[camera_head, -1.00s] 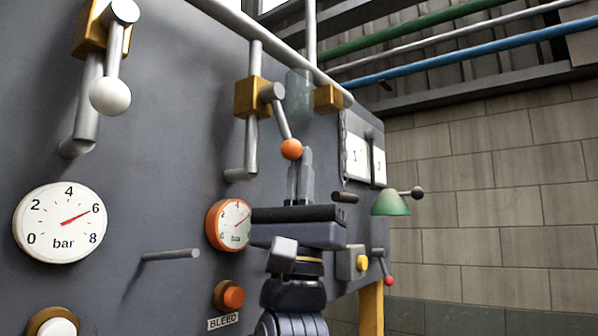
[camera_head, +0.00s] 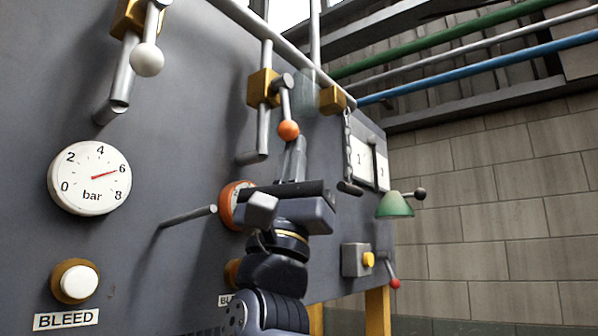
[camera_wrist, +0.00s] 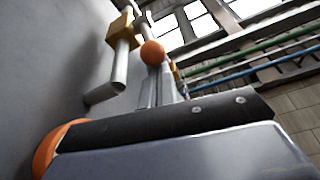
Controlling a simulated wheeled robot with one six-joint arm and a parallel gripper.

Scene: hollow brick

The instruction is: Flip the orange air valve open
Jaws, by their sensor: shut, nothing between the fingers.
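The orange air valve is a brass block (camera_head: 263,88) on a grey vertical pipe, with a grey lever that hangs down to an orange ball (camera_head: 289,130). My gripper (camera_head: 293,142) points up from below with its fingers shut and empty. Its tips are just under the orange ball; I cannot tell whether they touch it. In the wrist view the orange ball (camera_wrist: 152,52) is right at the top of my fingers (camera_wrist: 152,74), and the brass block (camera_wrist: 121,32) is behind it to the upper left.
A second valve with a white ball (camera_head: 147,59) hangs at upper left. A white gauge (camera_head: 89,178) and a grey peg (camera_head: 187,216) are on the panel. My gripper partly covers the orange-rimmed gauge (camera_head: 228,205). A green bell (camera_head: 395,205) and a chain (camera_head: 347,138) are to the right.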

